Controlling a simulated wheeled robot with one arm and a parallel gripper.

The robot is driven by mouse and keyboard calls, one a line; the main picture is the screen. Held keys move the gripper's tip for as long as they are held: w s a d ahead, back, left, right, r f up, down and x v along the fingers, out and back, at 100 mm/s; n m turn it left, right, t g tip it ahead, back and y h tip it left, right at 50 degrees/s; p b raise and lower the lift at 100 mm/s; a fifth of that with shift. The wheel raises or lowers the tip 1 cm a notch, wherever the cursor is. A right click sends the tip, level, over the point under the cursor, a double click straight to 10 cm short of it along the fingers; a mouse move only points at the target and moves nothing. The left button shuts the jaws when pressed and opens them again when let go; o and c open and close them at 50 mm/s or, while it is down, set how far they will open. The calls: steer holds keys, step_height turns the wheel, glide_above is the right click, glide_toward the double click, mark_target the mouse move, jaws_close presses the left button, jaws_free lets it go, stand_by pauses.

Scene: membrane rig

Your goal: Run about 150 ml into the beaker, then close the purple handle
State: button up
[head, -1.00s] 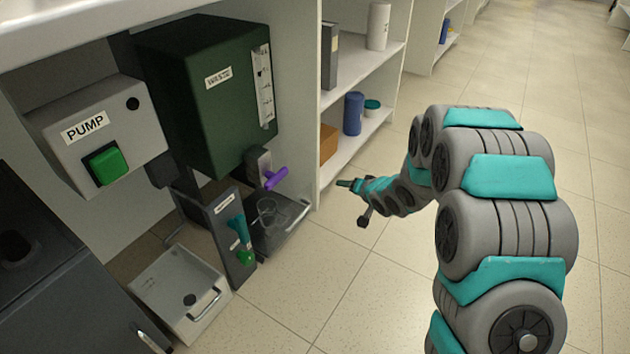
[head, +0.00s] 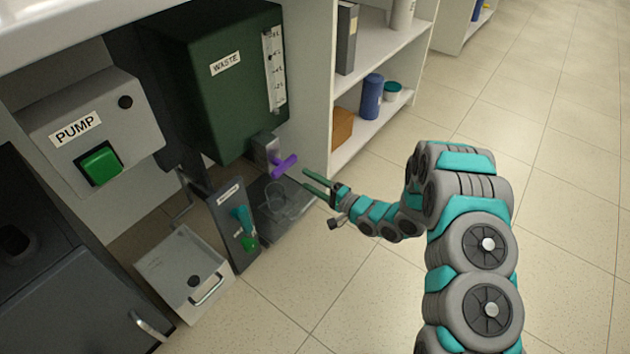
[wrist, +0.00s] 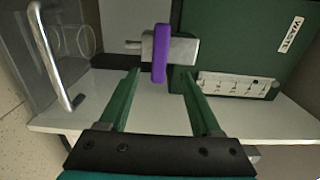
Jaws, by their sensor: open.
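The purple handle (head: 284,166) sits on a grey valve block (head: 266,150) under the green WASTE tank (head: 228,90). A clear beaker (head: 277,199) stands below it on a tray; its fill level is too dim to read. My gripper (head: 312,180) is open and empty, just right of the purple handle in the head view. In the wrist view the purple handle (wrist: 160,53) lies ahead, between the lines of the two green fingers (wrist: 155,85), apart from them. The beaker (wrist: 72,42) shows at the upper left there.
A grey PUMP box (head: 92,130) with a green button (head: 101,164) is at the left. A panel with a teal and green handle (head: 243,225) stands left of the beaker. Shelves (head: 375,130) stand behind; the floor at right is clear.

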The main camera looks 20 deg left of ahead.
mark_target(287, 168)
steer(key=x, duration=0.6)
steer(key=shift+r, duration=0.1)
steer(key=shift+x, duration=1.1)
jaws_close()
